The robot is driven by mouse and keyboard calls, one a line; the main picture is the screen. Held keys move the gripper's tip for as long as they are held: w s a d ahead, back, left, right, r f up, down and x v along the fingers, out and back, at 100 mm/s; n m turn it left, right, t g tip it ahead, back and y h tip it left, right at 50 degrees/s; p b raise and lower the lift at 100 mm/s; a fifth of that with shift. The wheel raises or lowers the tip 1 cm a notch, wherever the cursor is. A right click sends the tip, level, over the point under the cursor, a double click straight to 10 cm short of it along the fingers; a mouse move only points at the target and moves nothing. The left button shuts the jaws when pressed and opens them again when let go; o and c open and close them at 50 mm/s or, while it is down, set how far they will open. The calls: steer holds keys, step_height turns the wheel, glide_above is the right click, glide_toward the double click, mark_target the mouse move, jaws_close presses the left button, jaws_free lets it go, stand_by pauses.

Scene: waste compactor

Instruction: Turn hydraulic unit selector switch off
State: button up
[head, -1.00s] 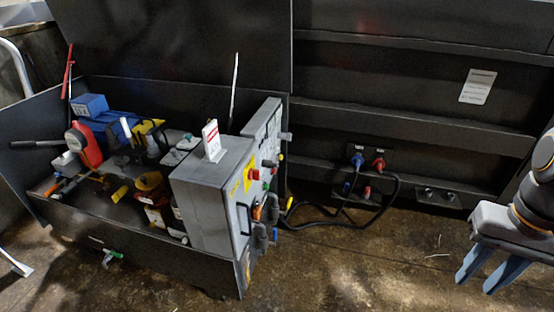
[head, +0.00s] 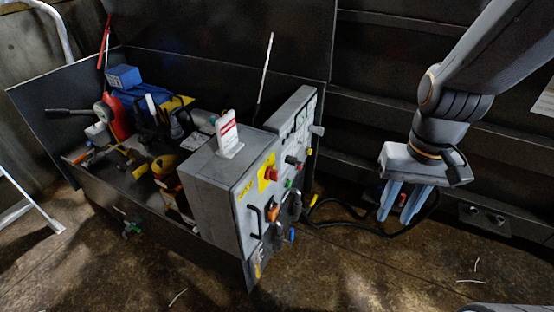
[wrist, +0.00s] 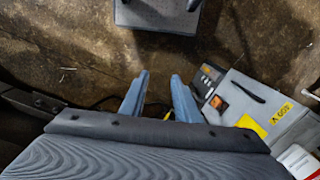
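The grey hydraulic control box (head: 212,196) stands at the front right corner of the open black bin. Its panel faces right and carries a red knob (head: 271,174), a black handle, an orange switch (head: 273,214), and several dark knobs. I cannot tell which one is the selector switch. In the wrist view the box (wrist: 262,98) is at the lower right, its orange switch (wrist: 217,103) facing up-left. My gripper (head: 396,217) points down, to the right of the panel and apart from it. Its blue fingers are spread and empty, also in the wrist view (wrist: 160,77).
The black bin (head: 150,225) holds tools, bottles and a blue box. Black cables (head: 335,222) run along the floor behind my gripper to sockets by the dark wall. The floor in front and to the right is mostly clear.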

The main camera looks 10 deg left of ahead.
mark_target(303, 164)
steer(key=w+a+f+m+g+y+b, duration=0.3)
steer(key=w+a+f+m+y+b, duration=0.3)
steer(key=w+a+f+y+b, duration=0.5)
steer(key=w+a+f+m+t+y+b, duration=0.1)
steer(key=w+f+m+t+y+b, duration=0.3)
steer(key=w, duration=0.6)
steer(key=w+a+f+m+t+y+p, duration=0.1)
steer(key=w+f+m+t+y, duration=0.15)
steer(key=w+f+t, duration=0.55)
steer(key=w+a+r, duration=0.1)
steer(key=a, duration=0.1)
steer(key=w+a+r+g, duration=0.1)
steer(key=w+a, duration=0.1)
steer(key=w+a+r+g+h, duration=0.1)
steer(key=a, duration=0.2)
steer(key=shift+w+a, duration=0.1)
steer(key=shift+w, duration=0.15)
steer(key=c, duration=0.7)
